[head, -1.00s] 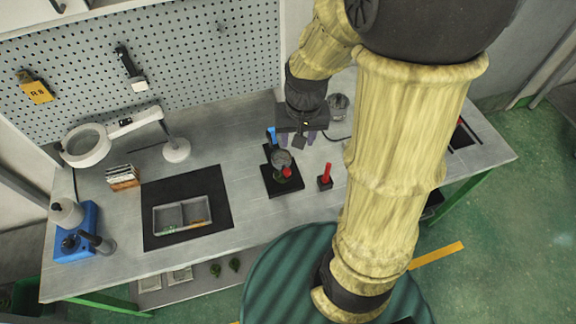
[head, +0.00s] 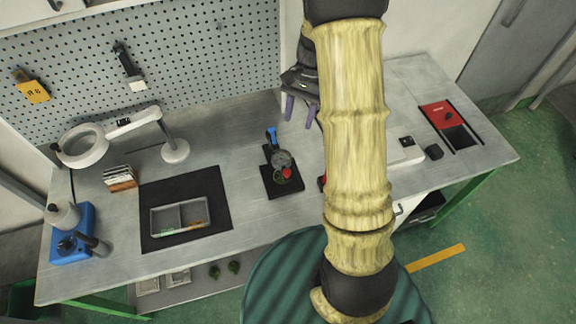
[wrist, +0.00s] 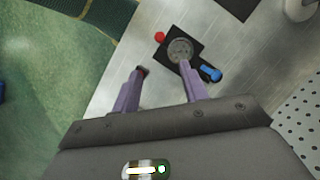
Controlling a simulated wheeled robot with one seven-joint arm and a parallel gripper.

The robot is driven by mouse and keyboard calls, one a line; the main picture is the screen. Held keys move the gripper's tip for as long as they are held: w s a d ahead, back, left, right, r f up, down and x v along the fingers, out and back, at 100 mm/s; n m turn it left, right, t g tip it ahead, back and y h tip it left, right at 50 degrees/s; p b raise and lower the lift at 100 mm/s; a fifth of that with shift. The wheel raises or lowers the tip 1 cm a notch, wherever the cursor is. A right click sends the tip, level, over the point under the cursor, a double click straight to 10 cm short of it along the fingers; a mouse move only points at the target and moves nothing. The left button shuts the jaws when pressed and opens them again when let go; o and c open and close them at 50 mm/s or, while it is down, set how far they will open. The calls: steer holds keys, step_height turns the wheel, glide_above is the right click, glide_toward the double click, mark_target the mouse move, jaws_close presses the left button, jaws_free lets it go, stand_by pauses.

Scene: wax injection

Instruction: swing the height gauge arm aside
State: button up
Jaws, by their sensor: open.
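The height gauge (head: 283,182) stands on the bench with a black base, a grey round dial-like part, a red knob and a blue piece at its back end. It also shows in the wrist view (wrist: 181,52), just beyond my fingertips. My gripper (head: 300,109) has two purple fingers spread apart with nothing between them. It is behind and to the right of the gauge in the head view, apart from it. In the wrist view my gripper (wrist: 161,70) also shows empty, its right finger nearest the gauge. I cannot tell the gauge arm's exact angle.
A black mat (head: 157,190) with a grey divided tray (head: 153,219) lies left of the gauge. A magnifier lamp (head: 176,151) stands behind. A red item (head: 322,183) is partly hidden by my arm. A red-and-black unit (head: 441,116) is at the right. The bench between mat and gauge is clear.

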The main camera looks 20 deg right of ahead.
mark_target(287, 171)
steer(key=p+x, duration=0.3)
steer(key=x, duration=1.4)
steer(key=shift+f+p, duration=0.1)
steer(key=shift+p, duration=0.2)
jaws_close()
